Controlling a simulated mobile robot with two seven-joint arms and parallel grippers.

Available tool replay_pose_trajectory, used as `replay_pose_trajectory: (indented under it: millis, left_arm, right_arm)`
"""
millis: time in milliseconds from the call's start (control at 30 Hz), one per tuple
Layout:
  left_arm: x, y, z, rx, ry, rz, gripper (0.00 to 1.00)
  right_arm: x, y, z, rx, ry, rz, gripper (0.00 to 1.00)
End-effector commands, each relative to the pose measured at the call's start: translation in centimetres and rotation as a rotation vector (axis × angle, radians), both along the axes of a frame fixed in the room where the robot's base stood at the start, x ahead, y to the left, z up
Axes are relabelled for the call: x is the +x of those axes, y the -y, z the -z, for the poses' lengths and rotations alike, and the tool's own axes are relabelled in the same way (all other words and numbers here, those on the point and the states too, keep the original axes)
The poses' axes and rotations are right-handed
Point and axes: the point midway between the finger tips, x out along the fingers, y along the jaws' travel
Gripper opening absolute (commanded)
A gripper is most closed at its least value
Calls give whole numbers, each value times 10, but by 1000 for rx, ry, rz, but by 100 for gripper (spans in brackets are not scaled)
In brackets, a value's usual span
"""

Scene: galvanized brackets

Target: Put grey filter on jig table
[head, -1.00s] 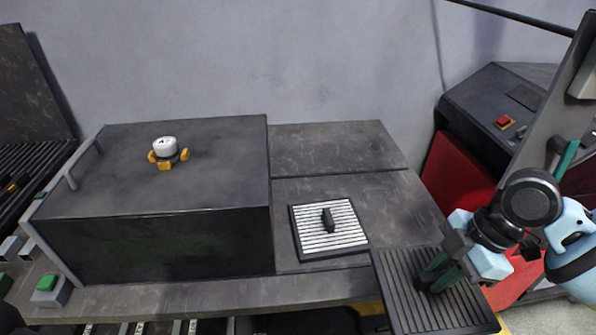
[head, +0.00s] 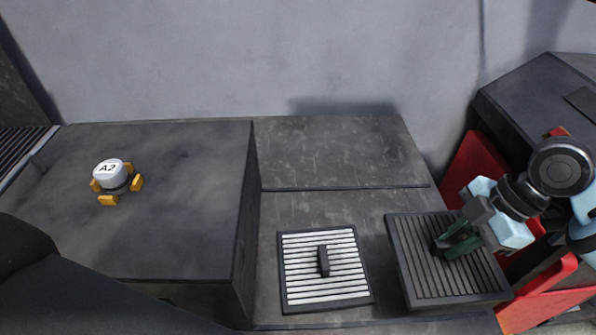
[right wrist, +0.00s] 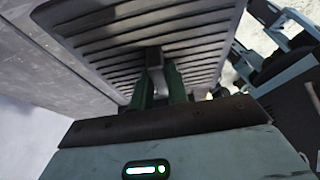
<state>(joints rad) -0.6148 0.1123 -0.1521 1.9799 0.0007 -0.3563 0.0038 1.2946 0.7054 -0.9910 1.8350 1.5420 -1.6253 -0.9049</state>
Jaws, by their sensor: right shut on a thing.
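The grey filter (head: 412,258), a square dark frame with grey slats and a centre handle, is at the right edge of the grey table (head: 300,213). My right gripper (head: 447,247) is shut on its handle, and the right wrist view shows the green fingers on either side of the handle (right wrist: 155,75). The grey filter looks level and overlaps the table's edge in the picture; I cannot tell whether it touches the top. A similar filter with white slats (head: 305,271) lies on the table just left of it. My left gripper is not in view.
A large dark raised box (head: 190,215) stands at the left, with a white A2 knob (head: 108,173) in orange clips on top. A raised slab (head: 335,150) lies at the back against the wall. Red panels and a dark machine (head: 545,100) stand at the right.

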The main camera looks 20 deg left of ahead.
Motion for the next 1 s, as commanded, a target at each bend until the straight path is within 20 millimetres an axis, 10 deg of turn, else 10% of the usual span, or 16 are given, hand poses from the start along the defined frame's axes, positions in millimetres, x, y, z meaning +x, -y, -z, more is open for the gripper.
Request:
replay_pose_trajectory:
  millis: [1000]
  left_arm:
    - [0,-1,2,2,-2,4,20]
  right_arm:
    - [0,0,67,-1,-2,2,0]
